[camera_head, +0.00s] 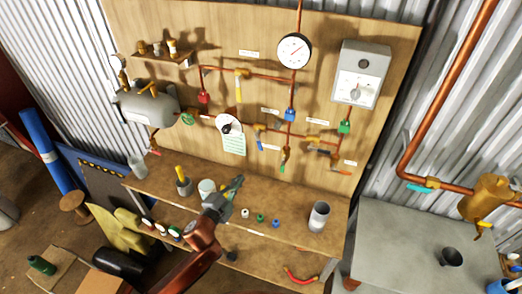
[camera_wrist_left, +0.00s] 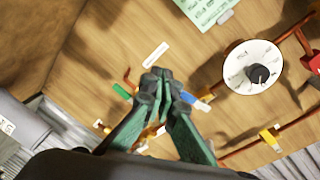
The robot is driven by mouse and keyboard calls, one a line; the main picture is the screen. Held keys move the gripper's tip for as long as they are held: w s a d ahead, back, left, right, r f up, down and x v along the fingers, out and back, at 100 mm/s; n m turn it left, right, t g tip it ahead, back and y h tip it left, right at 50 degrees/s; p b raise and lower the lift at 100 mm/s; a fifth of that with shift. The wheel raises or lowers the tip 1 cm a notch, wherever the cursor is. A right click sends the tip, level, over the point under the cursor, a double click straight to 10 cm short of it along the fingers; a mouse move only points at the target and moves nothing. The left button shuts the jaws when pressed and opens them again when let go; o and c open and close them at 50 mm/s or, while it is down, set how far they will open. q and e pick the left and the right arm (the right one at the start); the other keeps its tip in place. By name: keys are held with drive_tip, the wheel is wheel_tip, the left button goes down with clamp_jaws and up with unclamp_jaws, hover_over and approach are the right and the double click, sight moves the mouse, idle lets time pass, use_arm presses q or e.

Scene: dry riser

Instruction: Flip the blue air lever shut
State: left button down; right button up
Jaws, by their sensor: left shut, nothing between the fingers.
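The blue air lever (camera_head: 260,145) hangs from a brass valve (camera_head: 259,128) on the copper pipework of the wooden board, right of the white dial (camera_head: 226,126). It points down and slightly right, across the pipe. In the left wrist view a blue lever part (camera_wrist_left: 201,104) shows just beyond and right of my fingers, partly hidden by them. My left gripper (camera_head: 238,182) is shut and empty, in front of the board and below the lever; it looks apart from it. Its green fingers also show in the left wrist view (camera_wrist_left: 160,80). My right gripper is out of view.
A green-tipped lever (camera_head: 283,168) hangs nearby on the right. A paper note (camera_head: 234,145) is left of the blue lever. Below, the wooden shelf (camera_head: 295,231) carries cups and small coloured caps. A grey bench (camera_head: 400,240) stands at right.

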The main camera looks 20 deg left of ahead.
sight(259, 141)
use_arm(q)
drive_tip(key=d+r+m+t+h, duration=0.1)
drive_tip(key=d+r+m+h, duration=0.4)
drive_tip(key=r, duration=0.4)
drive_tip(key=w+p, duration=0.2)
drive_tip(key=w, duration=0.8)
drive_tip(key=shift+w+d+f+m+y, duration=0.15)
drive_tip(key=shift+d+f+m+y, duration=0.15)
